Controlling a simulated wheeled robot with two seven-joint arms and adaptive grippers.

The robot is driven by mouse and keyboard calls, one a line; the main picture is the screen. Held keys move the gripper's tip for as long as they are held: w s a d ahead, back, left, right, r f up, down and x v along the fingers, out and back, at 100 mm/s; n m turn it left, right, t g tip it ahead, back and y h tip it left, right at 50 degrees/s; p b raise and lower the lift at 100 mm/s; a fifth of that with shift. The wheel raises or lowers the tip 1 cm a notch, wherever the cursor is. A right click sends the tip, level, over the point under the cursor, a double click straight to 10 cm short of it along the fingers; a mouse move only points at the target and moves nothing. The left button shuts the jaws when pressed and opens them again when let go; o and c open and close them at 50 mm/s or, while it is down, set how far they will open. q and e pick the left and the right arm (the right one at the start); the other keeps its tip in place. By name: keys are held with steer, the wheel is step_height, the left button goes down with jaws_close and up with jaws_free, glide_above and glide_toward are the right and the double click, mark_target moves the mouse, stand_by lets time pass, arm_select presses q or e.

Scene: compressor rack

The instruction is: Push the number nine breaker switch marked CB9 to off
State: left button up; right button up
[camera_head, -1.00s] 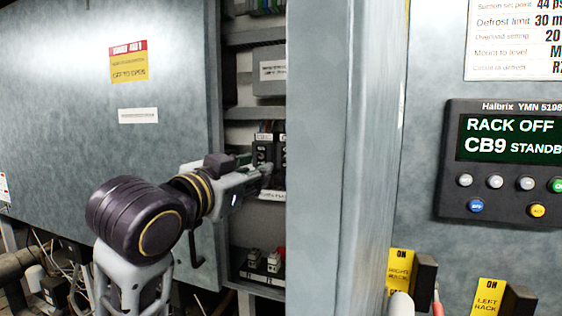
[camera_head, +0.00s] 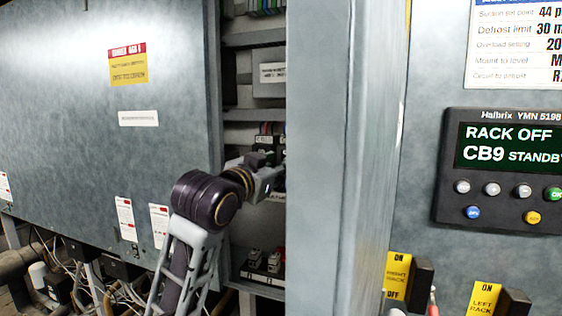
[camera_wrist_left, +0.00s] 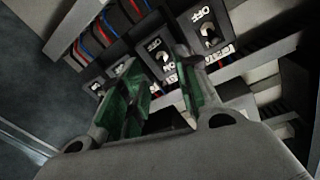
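A row of black breakers with toggles marked OFF shows in the left wrist view, among them one breaker (camera_wrist_left: 208,32) at the upper right and another (camera_wrist_left: 157,54) beside it. Their numbers are too small or covered to read, so I cannot tell which is CB9. My left gripper (camera_head: 268,181) reaches into the open cabinet in the head view, its tips partly hidden by the grey post. In the wrist view the gripper (camera_wrist_left: 160,70) has its green-padded fingers apart, with nothing clearly held, just in front of the middle breakers. Contact cannot be told. My right gripper is not in view.
A display (camera_head: 510,145) reads RACK OFF and CB9 STANDBY. The grey post (camera_head: 320,170) stands close right of my left gripper. A large door panel (camera_head: 100,130) is at left. Black rack switches with yellow ON labels (camera_head: 397,275) sit at lower right.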

arm_select(q)
steer(key=shift+p+x, duration=0.45)
steer(key=shift+x, duration=1.4)
